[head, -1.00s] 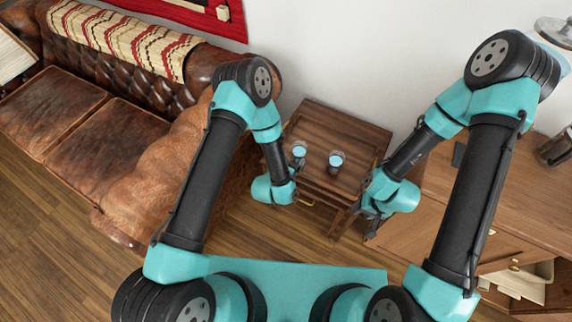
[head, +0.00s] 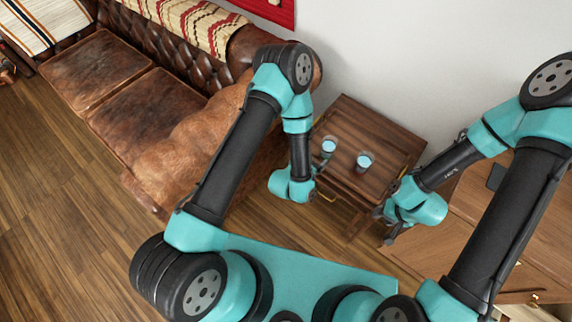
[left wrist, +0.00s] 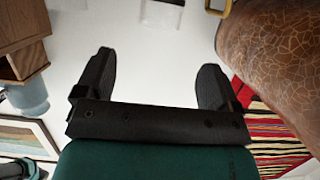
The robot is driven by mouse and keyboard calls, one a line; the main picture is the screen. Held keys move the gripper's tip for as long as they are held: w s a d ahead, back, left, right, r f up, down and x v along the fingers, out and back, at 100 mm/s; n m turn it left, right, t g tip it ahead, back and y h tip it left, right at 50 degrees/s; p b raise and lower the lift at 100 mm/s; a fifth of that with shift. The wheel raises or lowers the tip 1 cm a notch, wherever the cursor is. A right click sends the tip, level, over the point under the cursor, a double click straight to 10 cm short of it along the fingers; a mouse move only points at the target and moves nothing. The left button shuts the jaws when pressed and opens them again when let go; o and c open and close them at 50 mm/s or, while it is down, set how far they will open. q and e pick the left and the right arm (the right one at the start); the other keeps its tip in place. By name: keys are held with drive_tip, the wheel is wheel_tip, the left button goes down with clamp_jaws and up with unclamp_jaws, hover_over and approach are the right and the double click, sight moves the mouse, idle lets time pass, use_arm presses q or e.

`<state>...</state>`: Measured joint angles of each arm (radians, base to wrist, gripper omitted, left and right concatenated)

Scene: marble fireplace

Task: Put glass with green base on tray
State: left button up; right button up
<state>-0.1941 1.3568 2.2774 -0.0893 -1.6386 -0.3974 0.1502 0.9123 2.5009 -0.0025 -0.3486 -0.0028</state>
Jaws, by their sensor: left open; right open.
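Two small glasses stand on the dark wooden side table (head: 385,135): a left glass (head: 328,147) and a right glass (head: 364,161). Both look pale blue from above, and I cannot tell which has a green base. No tray is recognisable. My left gripper (left wrist: 156,82) is open, with nothing between its fingers in the left wrist view. In the head view its wrist is at the table's front left, and its fingers are mostly hidden. My right gripper (head: 386,224) is open and empty near the table's front right corner.
A brown leather sofa (head: 150,110) stands left of the table. A wooden cabinet (head: 465,235) stands at the right, with a dark flat object (head: 496,177) on top. A white wall is behind. Wooden floor (head: 75,220) is open at the front left.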

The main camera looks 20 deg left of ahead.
use_arm(q)
drive_tip(key=s+a+r+n+g+y, duration=0.1)
drive_tip(key=s+a+n+g, duration=0.5)
drive_tip(key=s+a+g, duration=0.6)
drive_tip(key=s+a+y, duration=0.1)
drive_tip(key=s+a, duration=0.3)
drive_tip(key=a, duration=0.2)
drive_tip(key=shift+n+g, duration=0.3)
idle(0.3)
